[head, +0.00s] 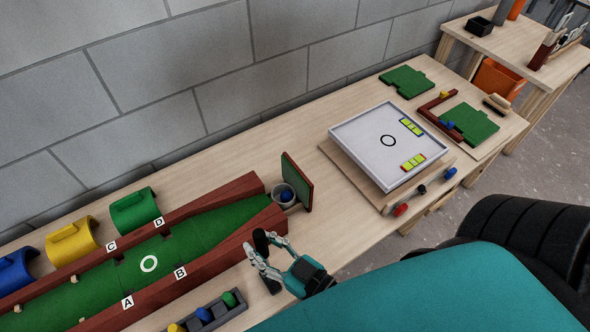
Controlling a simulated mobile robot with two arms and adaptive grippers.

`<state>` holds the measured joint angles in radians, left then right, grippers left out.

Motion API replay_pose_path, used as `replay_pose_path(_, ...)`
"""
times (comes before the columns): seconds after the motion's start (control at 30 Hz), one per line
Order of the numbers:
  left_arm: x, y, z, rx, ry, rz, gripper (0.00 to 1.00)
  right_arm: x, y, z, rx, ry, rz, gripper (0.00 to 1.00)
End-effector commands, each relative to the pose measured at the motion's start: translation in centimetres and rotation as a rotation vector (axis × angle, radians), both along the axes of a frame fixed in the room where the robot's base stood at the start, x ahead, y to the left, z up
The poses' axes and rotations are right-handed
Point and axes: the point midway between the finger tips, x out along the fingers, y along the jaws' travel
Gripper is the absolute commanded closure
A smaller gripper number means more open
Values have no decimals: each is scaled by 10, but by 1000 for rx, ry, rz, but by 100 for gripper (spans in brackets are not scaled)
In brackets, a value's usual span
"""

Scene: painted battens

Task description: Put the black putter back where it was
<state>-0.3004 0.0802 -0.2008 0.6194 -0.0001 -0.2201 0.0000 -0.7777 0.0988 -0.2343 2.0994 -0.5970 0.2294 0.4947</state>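I cannot make out a black putter for certain. My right gripper (263,263) is near the right end of the green putting lane (208,228), beside its dark red front batten (220,258). Its two dark fingertips are spread apart, and I see nothing held between them. The grey cup (276,193) with a blue ball (286,196) stands at the lane's right end, in front of an upright green board (297,181). My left gripper is not in view.
A grey tray (215,312) with coloured balls lies below the lane. Yellow (72,243), green (134,212) and blue arches stand behind it. A white square board (365,140) is to the right, with red, black and blue pieces at its front. Bare table lies between.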

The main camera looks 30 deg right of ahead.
Motion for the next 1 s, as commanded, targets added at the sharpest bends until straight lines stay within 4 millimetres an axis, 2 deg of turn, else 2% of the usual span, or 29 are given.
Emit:
replay_pose_path(0.03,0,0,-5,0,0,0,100,-12,-5,-3,-1,6,-1,71)
replay_pose_path(0.2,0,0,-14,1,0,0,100,-47,-18,-2,1,7,-1,71)
replay_pose_path(0.4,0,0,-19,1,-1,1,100,-78,-30,1,-1,4,-1,71)
replay_pose_path(0.6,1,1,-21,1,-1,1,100,-89,-35,4,0,-1,-1,71)
replay_pose_path(0.8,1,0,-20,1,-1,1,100,-90,-35,4,0,0,-1,71)
replay_pose_path(0.87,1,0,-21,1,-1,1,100,-90,-36,-4,-3,14,-5,71)
replay_pose_path(0.9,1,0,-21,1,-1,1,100,-89,-37,-16,-9,34,-10,71)
replay_pose_path(0.97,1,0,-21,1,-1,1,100,-89,-39,-44,-24,83,-21,71)
replay_pose_path(1.0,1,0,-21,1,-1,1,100,-89,-42,-71,-37,132,-34,71)
